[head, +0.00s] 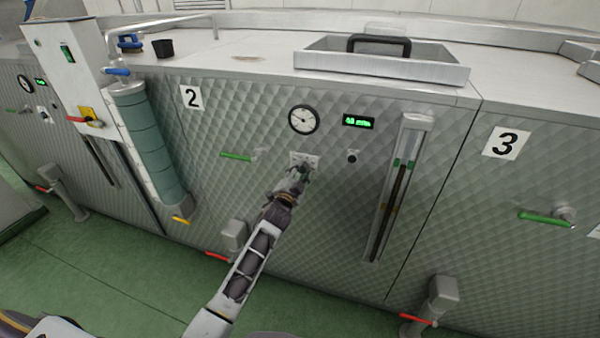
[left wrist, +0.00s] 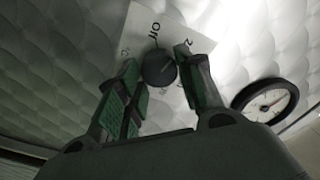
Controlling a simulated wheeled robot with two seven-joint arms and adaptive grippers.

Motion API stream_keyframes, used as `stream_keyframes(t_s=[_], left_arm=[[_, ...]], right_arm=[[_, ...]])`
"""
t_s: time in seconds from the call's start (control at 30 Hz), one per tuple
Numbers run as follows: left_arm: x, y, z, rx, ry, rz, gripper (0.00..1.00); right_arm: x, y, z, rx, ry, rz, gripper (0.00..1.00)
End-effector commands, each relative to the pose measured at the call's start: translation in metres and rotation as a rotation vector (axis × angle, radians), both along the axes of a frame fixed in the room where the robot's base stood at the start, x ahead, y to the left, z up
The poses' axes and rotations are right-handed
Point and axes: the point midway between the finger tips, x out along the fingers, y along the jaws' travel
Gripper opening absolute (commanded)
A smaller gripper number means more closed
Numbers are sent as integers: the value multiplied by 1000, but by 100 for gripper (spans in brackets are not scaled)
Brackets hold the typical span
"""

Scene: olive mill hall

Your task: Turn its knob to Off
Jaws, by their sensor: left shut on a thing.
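The knob (left wrist: 157,68) is dark and round on a white label plate (left wrist: 142,22), which also shows in the head view (head: 296,158) on machine 2's quilted metal front. In the left wrist view, an "Off" mark shows above the knob, a "2" at its upper right, and other marks are partly covered. A thin pale line on the knob points to the right and slightly up, not at "Off". My left gripper (head: 303,168) reaches the plate and hides the knob in the head view. Its fingers (left wrist: 162,70) are shut on the knob from both sides. My right gripper is not in view.
A round gauge (head: 303,120) and a green display (head: 358,121) sit above the plate; a small black knob (head: 352,156) is to its right. A green-handled valve (head: 237,156) is to the left. A vertical sight tube (head: 396,190) stands to the right.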

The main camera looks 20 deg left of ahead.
Motion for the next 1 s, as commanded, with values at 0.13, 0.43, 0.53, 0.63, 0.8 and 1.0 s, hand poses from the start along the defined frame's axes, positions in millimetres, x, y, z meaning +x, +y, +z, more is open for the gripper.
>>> stream_keyframes(t_s=[0.13, 0.43, 0.53, 0.63, 0.8, 1.0], left_arm=[[-1, 0, -1, -143, 10, 1, 13], [-1, 0, -1, -428, 22, 2, 13], [-1, 1, 0, -519, 23, 2, 13], [-1, 1, -1, -602, 27, 2, 13], [-1, 1, -1, -720, 30, 1, 13], [-1, 1, -1, -803, 34, 2, 13]], right_arm=[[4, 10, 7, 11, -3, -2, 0], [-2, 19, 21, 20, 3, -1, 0], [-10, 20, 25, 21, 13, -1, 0], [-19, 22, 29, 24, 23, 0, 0], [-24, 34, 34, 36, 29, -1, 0], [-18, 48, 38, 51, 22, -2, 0]])
